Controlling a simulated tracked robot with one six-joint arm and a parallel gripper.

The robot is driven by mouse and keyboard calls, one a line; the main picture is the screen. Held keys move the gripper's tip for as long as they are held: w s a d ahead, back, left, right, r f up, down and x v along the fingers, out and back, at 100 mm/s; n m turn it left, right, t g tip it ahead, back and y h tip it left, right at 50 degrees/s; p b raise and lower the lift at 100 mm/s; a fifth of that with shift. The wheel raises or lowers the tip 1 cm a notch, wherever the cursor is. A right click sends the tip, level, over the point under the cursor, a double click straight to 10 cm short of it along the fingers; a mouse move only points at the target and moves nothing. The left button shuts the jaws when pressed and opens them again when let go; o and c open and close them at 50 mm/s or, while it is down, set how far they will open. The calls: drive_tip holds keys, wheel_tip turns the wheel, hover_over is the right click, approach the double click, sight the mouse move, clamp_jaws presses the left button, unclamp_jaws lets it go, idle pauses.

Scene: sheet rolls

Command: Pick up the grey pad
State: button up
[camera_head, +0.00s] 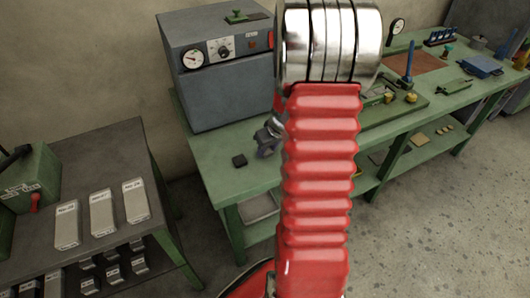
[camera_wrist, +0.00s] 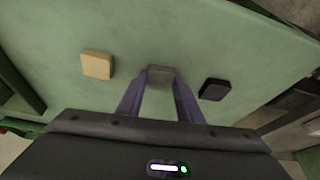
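The grey pad (camera_wrist: 162,76) is a small block between my fingertips in the wrist view, above the green bench top (camera_wrist: 200,40). My gripper (camera_wrist: 161,82) has one finger on each side of it, very close to its sides. I cannot tell whether the fingers press on it or whether it is lifted. In the head view my gripper (camera_head: 268,140) is low over the bench's near-left part, partly hidden by my red arm, and the grey pad cannot be made out there.
A beige pad (camera_wrist: 97,64) lies left of my gripper and a black pad (camera_wrist: 214,90) right of it; the black one also shows in the head view (camera_head: 239,160). A grey oven-like box (camera_head: 222,75) stands behind. A dark table (camera_head: 95,165) with labelled blocks is at left.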

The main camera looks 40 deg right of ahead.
sight(268, 152)
drive_tip(key=c, duration=0.5)
drive_tip(key=shift+o, duration=0.2)
drive_tip(key=shift+r, duration=0.1)
wheel_tip(268, 152, up, 10)
idle(0.3)
idle(0.4)
